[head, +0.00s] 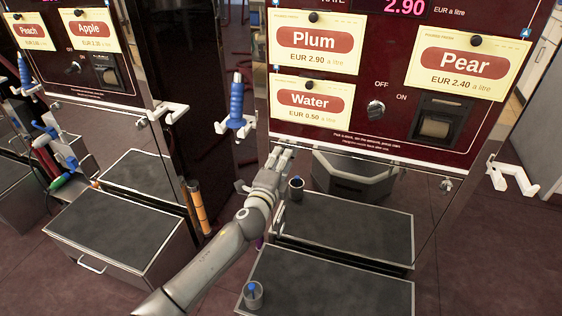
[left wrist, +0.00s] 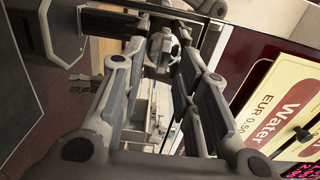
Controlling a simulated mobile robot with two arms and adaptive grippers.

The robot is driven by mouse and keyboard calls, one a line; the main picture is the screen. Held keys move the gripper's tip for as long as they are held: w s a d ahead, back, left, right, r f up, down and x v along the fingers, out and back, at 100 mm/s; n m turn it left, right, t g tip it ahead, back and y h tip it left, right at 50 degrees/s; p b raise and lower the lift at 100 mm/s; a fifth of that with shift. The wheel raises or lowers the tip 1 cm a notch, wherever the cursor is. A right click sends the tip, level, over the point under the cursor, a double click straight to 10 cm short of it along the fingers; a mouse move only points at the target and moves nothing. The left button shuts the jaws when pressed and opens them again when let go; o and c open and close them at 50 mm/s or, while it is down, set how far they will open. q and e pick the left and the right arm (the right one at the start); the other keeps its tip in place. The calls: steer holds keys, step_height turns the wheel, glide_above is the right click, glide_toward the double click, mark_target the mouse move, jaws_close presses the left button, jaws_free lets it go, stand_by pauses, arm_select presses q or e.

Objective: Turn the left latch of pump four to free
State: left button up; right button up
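The pump with the Plum, Water and Pear cards (head: 420,100) stands in front of my left arm; its number is not readable. My left gripper (head: 284,153) is at the lower left of its red panel, below the Water card. In the left wrist view the gripper fingers (left wrist: 160,75) are spread, with a small round metal latch (left wrist: 163,48) showing between them near the tips. Contact cannot be told. In the head view the gripper hides this latch. The right latch (head: 447,185) of the same pump is visible. My right gripper is not in view.
A blue nozzle (head: 237,105) hangs on a white holder left of the gripper. Another white holder (head: 512,180) juts out at right. Below are dark-topped steps (head: 345,225) with small cups (head: 296,188). A Peach and Apple pump (head: 70,70) stands left.

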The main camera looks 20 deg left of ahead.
arm_select(q)
steer(key=s, duration=1.2)
steer(key=shift+a, duration=0.2)
